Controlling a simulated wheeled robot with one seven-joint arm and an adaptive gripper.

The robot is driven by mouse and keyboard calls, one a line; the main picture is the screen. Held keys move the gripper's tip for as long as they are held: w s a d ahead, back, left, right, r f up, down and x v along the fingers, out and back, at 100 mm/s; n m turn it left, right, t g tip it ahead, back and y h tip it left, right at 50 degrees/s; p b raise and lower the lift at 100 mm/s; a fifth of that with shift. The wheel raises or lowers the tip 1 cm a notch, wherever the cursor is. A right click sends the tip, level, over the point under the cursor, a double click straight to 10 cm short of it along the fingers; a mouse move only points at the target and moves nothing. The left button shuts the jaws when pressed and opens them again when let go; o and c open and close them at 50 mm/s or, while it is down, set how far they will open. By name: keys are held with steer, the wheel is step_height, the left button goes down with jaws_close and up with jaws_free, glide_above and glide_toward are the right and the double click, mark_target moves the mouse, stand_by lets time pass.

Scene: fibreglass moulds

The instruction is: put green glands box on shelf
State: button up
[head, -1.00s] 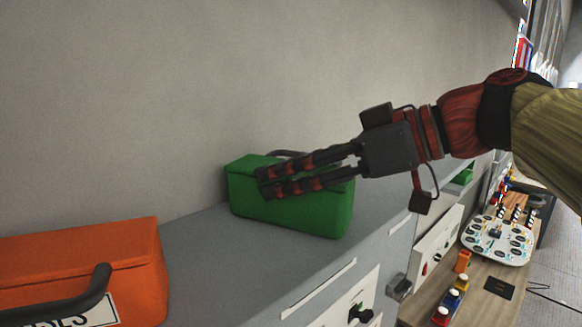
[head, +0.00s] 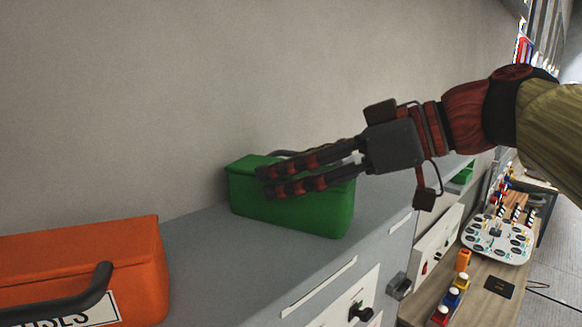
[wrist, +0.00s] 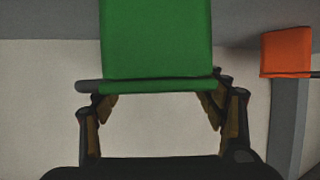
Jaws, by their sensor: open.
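The green box (head: 300,208) rests upright on the grey shelf top (head: 215,262), close to the wall. A dark handle (head: 292,153) shows partly at its back upper edge. My gripper (head: 264,184) is open, its two fingers in front of the green box in the head view and covering part of it. In the wrist view the green box (wrist: 156,40) fills the upper middle, with the open fingers (wrist: 160,112) at either side of its near edge. I cannot tell whether the fingers touch it. Any label on the green box is not visible.
An orange box (head: 85,268) with a dark handle and a partly seen label stands on the same top at left; it also shows in the wrist view (wrist: 287,50). A wooden bench (head: 480,290) with coloured buttons lies at right. The top between the boxes is clear.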

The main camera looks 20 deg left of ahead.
steer(key=w+b+v, duration=0.1)
steer(key=b+v, duration=0.1)
steer(key=v, duration=0.9)
steer(key=shift+s+d, duration=0.35)
steer(key=shift+s, duration=0.15)
